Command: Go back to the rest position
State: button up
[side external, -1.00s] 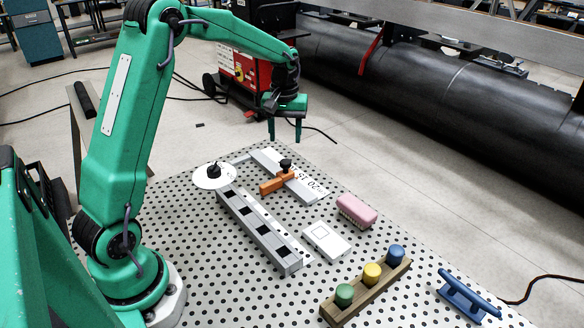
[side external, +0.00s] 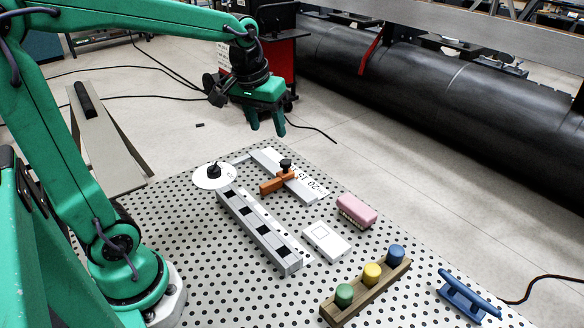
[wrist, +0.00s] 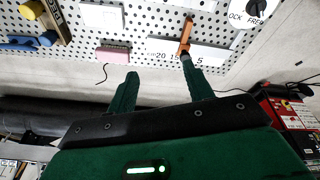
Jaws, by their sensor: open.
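My gripper (side external: 267,127) is open and empty, raised above the far edge of the perforated table (side external: 190,275) in the side view. In the wrist view its two green fingers (wrist: 160,82) stand apart with nothing between them. Below and to the right of it in the side view, an orange-handled clamp (side external: 277,183) with a black knob sits on a grey ruler bar (side external: 308,193). The clamp also shows in the wrist view (wrist: 185,38), beyond one fingertip.
A black pontoon (side external: 440,95) lies behind.

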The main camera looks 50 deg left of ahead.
jog(key=s+d+m+t, duration=0.2)
jog(key=s+d+m, duration=0.2)
jog(key=s, duration=0.8)
jog(key=shift+s+d+t, duration=0.3)
jog(key=shift+s+d, duration=0.1)
jog(key=shift+d, duration=0.15)
jog(key=shift+f, duration=0.1)
dwell(0.7)
